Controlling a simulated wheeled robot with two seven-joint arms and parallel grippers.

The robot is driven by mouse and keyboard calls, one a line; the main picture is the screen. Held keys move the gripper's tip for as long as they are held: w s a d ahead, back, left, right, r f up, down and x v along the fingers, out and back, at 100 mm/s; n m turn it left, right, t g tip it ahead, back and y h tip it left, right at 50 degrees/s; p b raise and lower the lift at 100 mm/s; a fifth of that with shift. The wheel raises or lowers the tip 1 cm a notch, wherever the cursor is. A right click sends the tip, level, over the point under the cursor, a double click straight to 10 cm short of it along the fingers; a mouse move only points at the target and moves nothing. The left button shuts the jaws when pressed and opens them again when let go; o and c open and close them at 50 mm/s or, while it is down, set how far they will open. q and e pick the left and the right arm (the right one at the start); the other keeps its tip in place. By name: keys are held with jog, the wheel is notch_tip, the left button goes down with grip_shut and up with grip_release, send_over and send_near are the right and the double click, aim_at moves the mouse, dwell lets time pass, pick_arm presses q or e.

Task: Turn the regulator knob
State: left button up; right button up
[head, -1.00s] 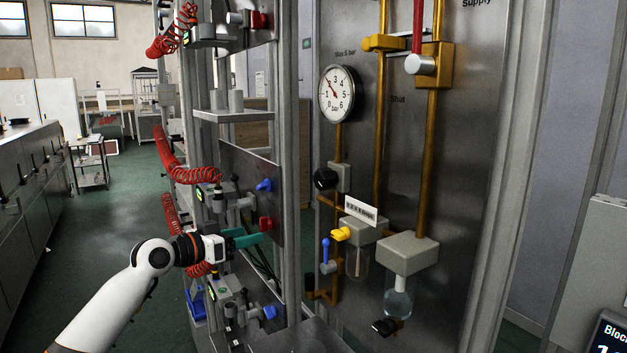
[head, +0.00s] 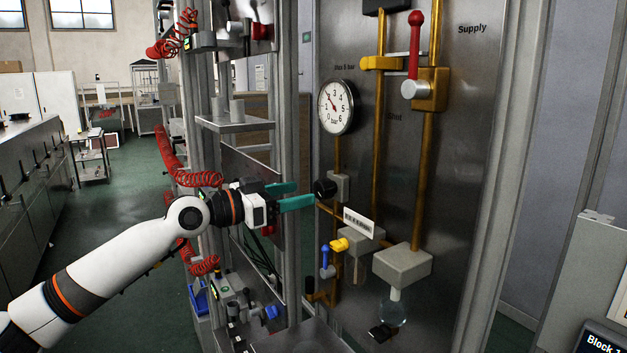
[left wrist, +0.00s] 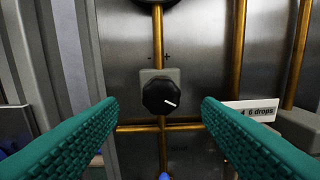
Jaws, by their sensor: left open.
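The regulator knob (head: 325,187) is black and sits on a grey block on the metal panel, below the pressure gauge (head: 337,107). In the left wrist view the knob (left wrist: 162,96) faces me, with a white mark pointing to the lower right and "-" and "+" signs above it. My left gripper (head: 305,196) has green fingers. It is open and empty, a short way in front of the knob and apart from it. In the left wrist view the knob lies between the two fingers (left wrist: 160,104). My right gripper is in neither view.
A red-handled supply valve (head: 416,60) is higher up. The metal frame with red coiled hoses (head: 195,178) stands close to my left arm.

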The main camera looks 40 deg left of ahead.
aim_at(317, 190)
pick_arm(q)
jog(key=shift+r+p+x, duration=0.15)
jog(key=shift+p+x, duration=0.55)
jog(key=shift+r+p+x, duration=0.15)
jog(key=shift+p+x, duration=0.55)
jog(key=shift+w+d+f+p, duration=0.2)
jog(key=shift+w+p, duration=0.1)
jog(key=shift+w, duration=0.15)
jog(key=shift+w+d+f+p, duration=0.1)
jog(key=shift+w+d+p, duration=0.15)
jog(key=shift+w, duration=0.2)
